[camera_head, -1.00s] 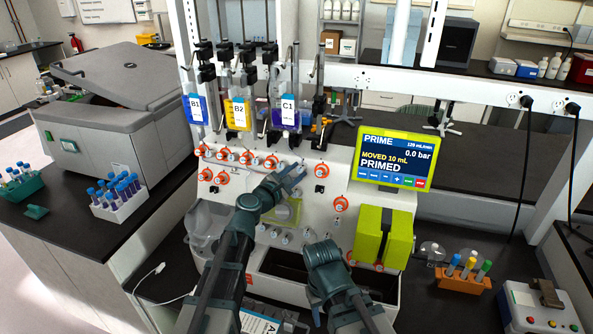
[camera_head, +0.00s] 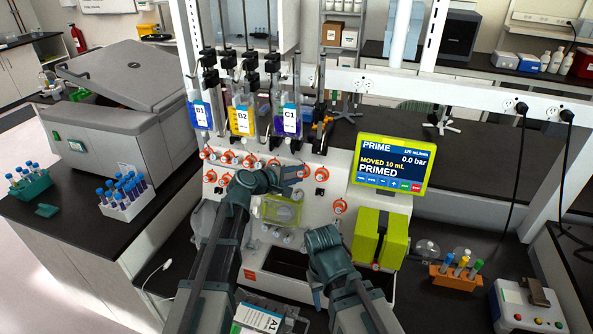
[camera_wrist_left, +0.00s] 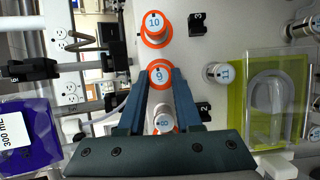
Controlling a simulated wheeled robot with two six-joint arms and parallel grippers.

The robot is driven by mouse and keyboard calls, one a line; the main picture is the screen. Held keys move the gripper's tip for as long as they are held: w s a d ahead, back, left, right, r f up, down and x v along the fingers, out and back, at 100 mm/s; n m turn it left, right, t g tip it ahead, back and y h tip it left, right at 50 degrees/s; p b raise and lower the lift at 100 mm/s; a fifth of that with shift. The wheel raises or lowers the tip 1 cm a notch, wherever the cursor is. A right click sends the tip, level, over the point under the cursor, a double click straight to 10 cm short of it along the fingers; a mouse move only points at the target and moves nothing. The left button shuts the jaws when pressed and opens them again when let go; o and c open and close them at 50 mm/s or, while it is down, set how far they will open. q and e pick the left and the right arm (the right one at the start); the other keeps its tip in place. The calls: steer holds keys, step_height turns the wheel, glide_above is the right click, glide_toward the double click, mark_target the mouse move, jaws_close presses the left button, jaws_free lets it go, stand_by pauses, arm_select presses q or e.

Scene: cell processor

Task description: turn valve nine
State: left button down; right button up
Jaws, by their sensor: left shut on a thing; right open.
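Valve nine (camera_wrist_left: 159,73) is a round knob with an orange ring and the number 9, on the white front panel. In the left wrist view my left gripper (camera_wrist_left: 160,90) is shut on it, one blue-grey finger on each side. In the head view the same gripper (camera_head: 300,172) is against the panel, and its arm and fingers hide much of the valve. Valve ten (camera_wrist_left: 155,27) and valve eight (camera_wrist_left: 164,121) sit on either side of it. My right gripper (camera_head: 322,240) is open, low in front of the panel; its fingers are hard to make out.
A screen (camera_head: 391,166) reads PRIME, 0.0 bar, MOVED 10 mL, PRIMED. Fluid bags (camera_head: 242,118) hang above the valve row. A yellow-green block (camera_head: 380,238) projects at the panel's right. A tube rack (camera_head: 455,277) and a button box (camera_head: 527,306) stand further right.

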arm_select(q)
steer(key=shift+r+m+g+p, duration=0.1)
steer(key=shift+m+g+p, duration=0.2)
steer(key=shift+m+p, duration=0.35)
steer(key=shift+m, duration=0.35)
steer(key=c, duration=0.6)
jaws_free()
steer(key=p+v, duration=0.5)
steer(key=v, duration=0.8)
steer(key=shift+s+r+p, duration=0.25)
steer(key=shift+r+p, duration=0.05)
steer(key=shift+p, duration=0.05)
